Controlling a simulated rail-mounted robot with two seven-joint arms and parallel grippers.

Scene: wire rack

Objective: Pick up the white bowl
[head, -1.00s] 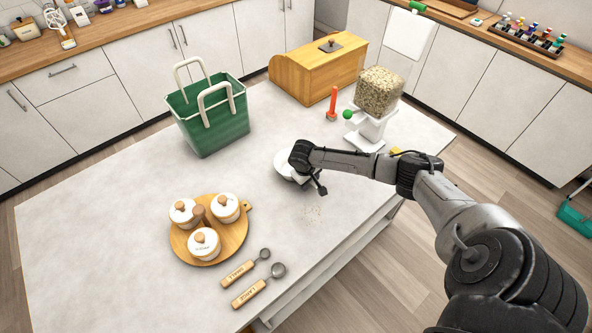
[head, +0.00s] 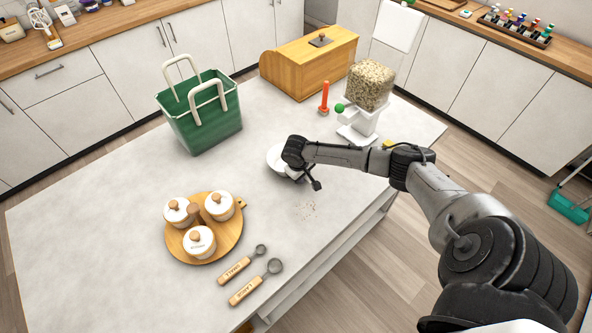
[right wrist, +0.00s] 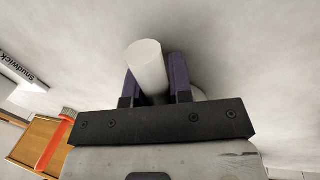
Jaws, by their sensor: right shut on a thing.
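The white bowl (head: 275,158) is at the middle of the pale table in the head view, partly hidden behind my right gripper (head: 295,174). In the right wrist view, my right gripper (right wrist: 157,78) is shut on a white, rounded part of the bowl (right wrist: 148,62), which sits between the two purple-padded fingers. The rest of the bowl is mostly hidden by the gripper. I cannot tell whether the bowl touches the table. My left gripper is not in view.
A grain dispenser (head: 366,88) and orange brush (head: 324,98) stand behind right. A green basket (head: 203,124) and wooden bread box (head: 300,74) are at the back. A round board (head: 218,246) with lidded jars and two spoons (head: 256,283) lie at front left.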

